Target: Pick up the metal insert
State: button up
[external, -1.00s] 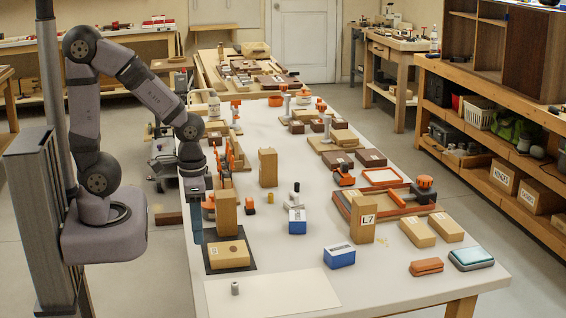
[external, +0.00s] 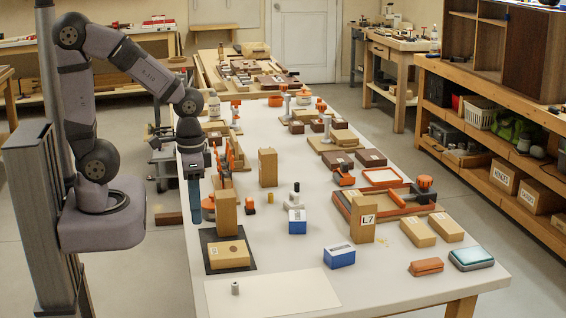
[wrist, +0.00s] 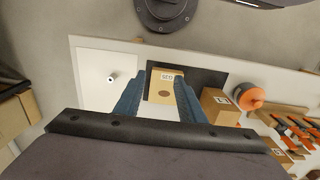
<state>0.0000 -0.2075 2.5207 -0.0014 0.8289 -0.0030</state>
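The metal insert (external: 235,288) is a small grey cylinder with a dark opening in its top. It stands upright on the white sheet (external: 290,291) at the near left of the bench. In the wrist view the insert (wrist: 112,77) is left of my fingers, apart from them. My gripper (external: 195,222) hangs with blue fingers pointing down, above the bench's left edge and farther back than the insert. In the wrist view my gripper (wrist: 159,92) has its two fingers spread with nothing held between them.
A wooden block with a round hole (external: 229,254) lies on a black mat (external: 210,237). A tall wooden block (external: 227,213) stands close to my gripper's right. Blue boxes (external: 339,257) and other wooden blocks lie farther right. The white sheet is otherwise clear.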

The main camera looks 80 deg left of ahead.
notch_tip(320, 180, up, 3)
jog(key=n+t+y+b, duration=0.3)
jog(key=n+t+b, duration=0.1)
jog(key=n+b, duration=0.3)
send_over(270, 194)
jog(key=s+d, duration=0.2)
jog(key=shift+s+a+f, duration=0.1)
jog(key=shift+a+f, duration=0.05)
jog(key=shift+f, duration=5.85)
jog(key=shift+p+x, duration=0.6)
jog(key=shift+x, duration=2.25)
grip_shut()
